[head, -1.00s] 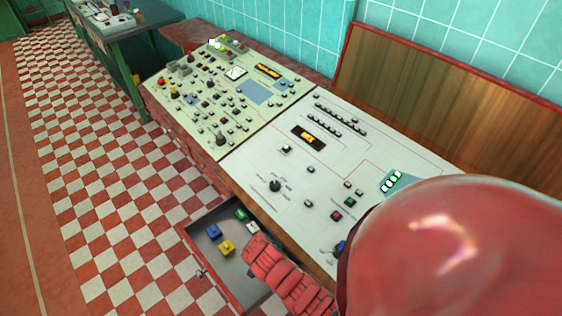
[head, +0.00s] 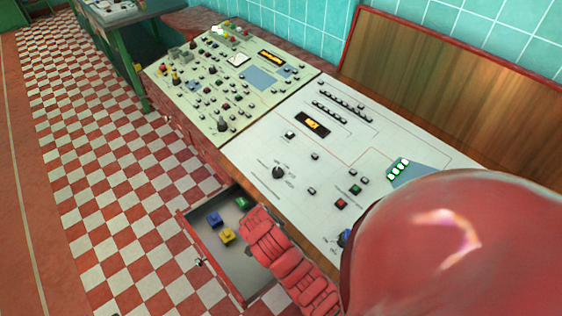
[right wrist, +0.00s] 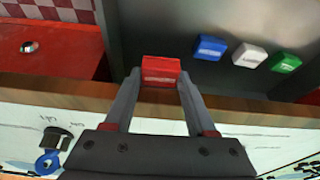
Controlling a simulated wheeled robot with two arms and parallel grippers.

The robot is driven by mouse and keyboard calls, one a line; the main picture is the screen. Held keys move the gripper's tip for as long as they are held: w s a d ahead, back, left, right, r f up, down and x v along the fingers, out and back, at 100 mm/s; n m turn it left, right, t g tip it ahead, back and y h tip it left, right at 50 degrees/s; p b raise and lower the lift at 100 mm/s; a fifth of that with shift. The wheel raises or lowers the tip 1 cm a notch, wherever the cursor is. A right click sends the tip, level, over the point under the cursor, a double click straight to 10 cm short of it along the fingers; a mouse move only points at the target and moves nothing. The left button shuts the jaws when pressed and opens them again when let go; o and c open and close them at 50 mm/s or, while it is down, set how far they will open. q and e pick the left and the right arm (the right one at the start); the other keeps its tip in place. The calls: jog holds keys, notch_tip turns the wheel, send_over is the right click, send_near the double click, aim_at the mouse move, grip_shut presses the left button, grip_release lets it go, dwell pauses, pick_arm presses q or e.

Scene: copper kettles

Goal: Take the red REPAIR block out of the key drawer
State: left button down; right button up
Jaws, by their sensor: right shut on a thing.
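The key drawer (head: 196,242) is pulled out below the console, with a grey floor and red front. A blue block (head: 214,219), a yellow block (head: 227,236) and a green block (head: 242,203) lie in it. My right gripper (right wrist: 160,75) is shut on the red block (right wrist: 160,71), held between its fingertips near the drawer's wooden edge in the right wrist view. Its height above the drawer floor is hard to tell. That view also shows a white block (right wrist: 249,56) between the blue and green ones. In the head view my right arm hides the red block. My left gripper is not visible.
The console's white panel (head: 320,165) with knobs and buttons stands directly beside the drawer. A pale green panel (head: 220,90) adjoins it. The chequered floor (head: 110,190) left of the drawer is clear.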

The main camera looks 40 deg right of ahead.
jog(key=w+a+b, duration=0.2)
jog(key=w+b, duration=0.1)
jog(key=w, duration=0.6)
jog(key=w+a+b, duration=0.3)
jog(key=w+b, duration=0.1)
jog(key=w, duration=0.6)
jog(key=shift+a, duration=0.2)
